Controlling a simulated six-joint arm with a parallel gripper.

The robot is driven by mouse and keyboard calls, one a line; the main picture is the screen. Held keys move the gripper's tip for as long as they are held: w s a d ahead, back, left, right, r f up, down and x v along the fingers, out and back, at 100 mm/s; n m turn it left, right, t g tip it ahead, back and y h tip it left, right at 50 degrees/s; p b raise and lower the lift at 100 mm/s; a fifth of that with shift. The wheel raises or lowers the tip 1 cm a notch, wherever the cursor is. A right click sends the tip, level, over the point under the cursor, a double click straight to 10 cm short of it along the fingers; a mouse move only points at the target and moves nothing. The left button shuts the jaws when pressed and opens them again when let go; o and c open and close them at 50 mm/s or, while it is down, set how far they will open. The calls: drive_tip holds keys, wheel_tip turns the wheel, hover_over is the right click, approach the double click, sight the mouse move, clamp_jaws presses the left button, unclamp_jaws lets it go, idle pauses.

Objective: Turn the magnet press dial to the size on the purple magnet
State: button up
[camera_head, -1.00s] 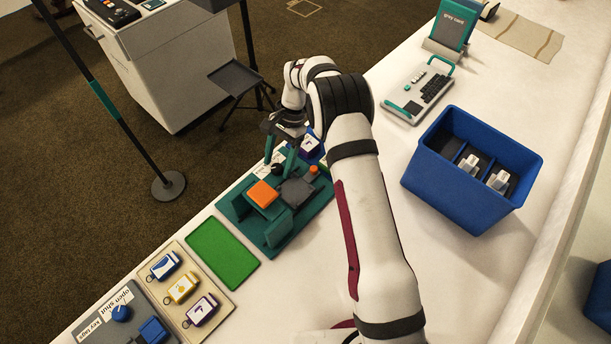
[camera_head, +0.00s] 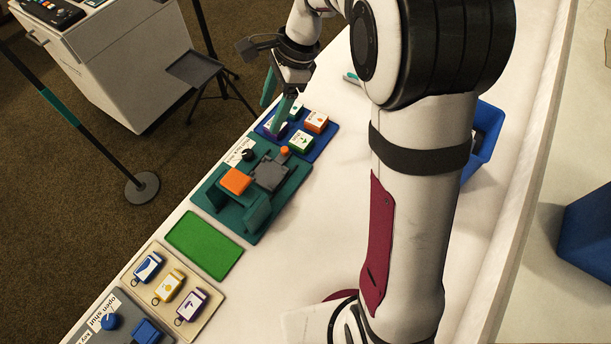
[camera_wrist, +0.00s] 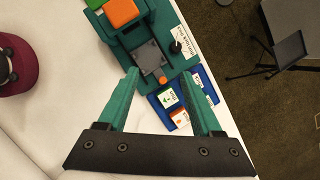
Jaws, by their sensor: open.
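The magnet press (camera_head: 222,200) is a teal base with an orange pad, a grey plate and upright teal walls. Its black dial (camera_head: 247,155) sits beside a white printed label; the dial also shows in the wrist view (camera_wrist: 176,46). I cannot read its setting. A blue tray (camera_head: 316,147) by the press holds several magnets.
An orange magnet (camera_head: 317,121) and a green magnet (camera_head: 301,142) share the tray. A green mat (camera_head: 204,244) and a beige board (camera_head: 143,291) with key tags lie nearer. A blue bin (camera_head: 484,135) is partly hidden behind my arm. A folding stand (camera_head: 195,68) is off the table.

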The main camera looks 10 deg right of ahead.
drive_tip(key=s+d+r+n, duration=0.1)
drive_tip(key=s+r+n, duration=0.1)
drive_tip(key=s, duration=0.7)
drive_tip(key=s+d+r+n+h, duration=0.1)
drive_tip(key=s+r+n, duration=0.1)
drive_tip(key=s+n, duration=0.3)
drive_tip(key=s, duration=0.4)
drive_tip(key=shift+s+d+r+h, duration=0.25)
drive_tip(key=shift+s+h, duration=0.05)
drive_tip(key=s+d+f+n, duration=0.1)
drive_tip(key=s+f+n, duration=0.1)
drive_tip(key=s, duration=0.6)
drive_tip(key=shift+s+d+n+h, duration=0.2)
drive_tip(key=shift+s+n+h, duration=0.15)
drive_tip(key=shift+n, duration=0.45)
